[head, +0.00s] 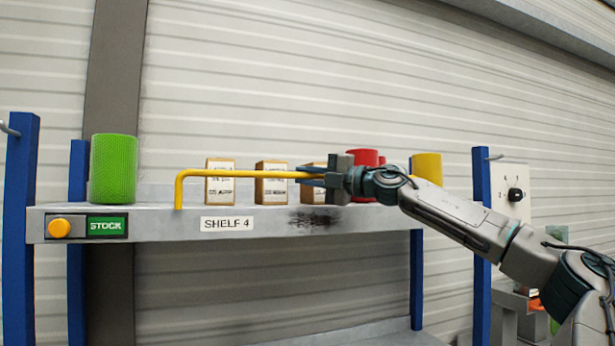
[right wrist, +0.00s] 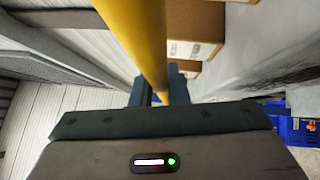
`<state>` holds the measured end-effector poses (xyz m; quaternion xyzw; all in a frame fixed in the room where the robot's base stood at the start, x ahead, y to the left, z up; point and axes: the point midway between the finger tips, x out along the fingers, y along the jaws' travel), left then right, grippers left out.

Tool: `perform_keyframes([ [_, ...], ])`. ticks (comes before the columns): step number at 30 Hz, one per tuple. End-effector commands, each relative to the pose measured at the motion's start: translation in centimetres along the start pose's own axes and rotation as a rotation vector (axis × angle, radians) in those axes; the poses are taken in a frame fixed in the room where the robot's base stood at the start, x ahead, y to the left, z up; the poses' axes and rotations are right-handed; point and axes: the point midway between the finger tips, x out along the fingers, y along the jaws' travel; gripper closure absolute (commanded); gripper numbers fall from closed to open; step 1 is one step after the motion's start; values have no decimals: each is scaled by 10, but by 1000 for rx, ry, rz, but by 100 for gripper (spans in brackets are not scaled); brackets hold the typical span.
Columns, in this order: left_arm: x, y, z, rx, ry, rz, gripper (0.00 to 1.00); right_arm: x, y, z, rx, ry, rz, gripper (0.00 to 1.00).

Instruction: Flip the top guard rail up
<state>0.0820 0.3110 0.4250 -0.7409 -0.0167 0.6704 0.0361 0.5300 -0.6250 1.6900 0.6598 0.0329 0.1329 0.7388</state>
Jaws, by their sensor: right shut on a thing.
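The yellow guard rail (head: 245,173) runs level along the front of the shelf, above its edge, with its left end bent down to the shelf front. My right gripper (head: 312,176) is shut on the rail near the rail's visible right end. The right wrist view shows the rail (right wrist: 137,35) passing between the fingers of my right gripper (right wrist: 158,90). The rail's right part is hidden behind my right gripper and arm. My left gripper is not in view.
The shelf (head: 270,226) labelled SHELF 4 holds a green cylinder (head: 113,168), several small boxes (head: 220,187), a red item (head: 366,157) and a yellow item (head: 427,167) behind the rail. Blue posts (head: 22,230) stand at the sides. A switch box (head: 512,193) is at right.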

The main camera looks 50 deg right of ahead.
Motion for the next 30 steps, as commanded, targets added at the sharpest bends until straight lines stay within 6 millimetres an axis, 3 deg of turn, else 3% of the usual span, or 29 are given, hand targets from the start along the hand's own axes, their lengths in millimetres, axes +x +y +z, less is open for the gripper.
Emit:
perform_keyframes([
  [1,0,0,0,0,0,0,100,0,0,0,0,-1,1,82],
  [4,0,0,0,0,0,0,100,0,0,0,0,-1,1,64],
  [17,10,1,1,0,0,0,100,-7,-2,0,-3,-1,4,64],
  [30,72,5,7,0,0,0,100,-69,-6,0,-3,-2,6,64],
])
